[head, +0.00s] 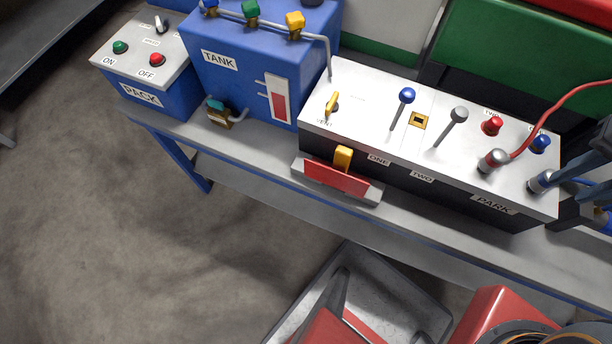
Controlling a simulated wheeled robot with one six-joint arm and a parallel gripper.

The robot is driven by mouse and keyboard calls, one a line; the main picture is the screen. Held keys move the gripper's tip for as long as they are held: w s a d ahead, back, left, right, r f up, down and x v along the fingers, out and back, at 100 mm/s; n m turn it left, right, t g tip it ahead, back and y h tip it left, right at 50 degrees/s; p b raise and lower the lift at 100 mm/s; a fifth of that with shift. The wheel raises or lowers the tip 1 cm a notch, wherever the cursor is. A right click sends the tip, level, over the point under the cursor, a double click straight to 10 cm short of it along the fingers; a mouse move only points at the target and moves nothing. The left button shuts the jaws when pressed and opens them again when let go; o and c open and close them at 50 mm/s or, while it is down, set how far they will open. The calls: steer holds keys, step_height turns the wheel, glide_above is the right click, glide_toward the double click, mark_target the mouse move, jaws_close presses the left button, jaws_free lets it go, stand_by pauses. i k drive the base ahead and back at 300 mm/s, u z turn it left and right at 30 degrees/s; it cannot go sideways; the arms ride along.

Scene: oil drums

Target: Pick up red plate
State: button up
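The red plate (337,177) is upright in a pale grey holder (365,194) at the front edge of the bench, below the white control box. A yellow handle-like block (343,157) is at its top edge. The plate's lower edge is hidden by the holder. Whether the fingers are open or shut does not show.
The white control box (375,97) carries levers and sockets close behind the plate. A red cable (548,115) loops at right. A blue tank (250,55) and a pack box (150,65) stand left. A grey tray (400,275) is below. Floor left is clear.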

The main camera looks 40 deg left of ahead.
mark_target(335, 175)
steer(key=u, duration=0.45)
steer(key=k, duration=1.05)
steer(key=u, duration=0.55)
steer(key=i, duration=0.95)
steer(key=u, duration=0.55)
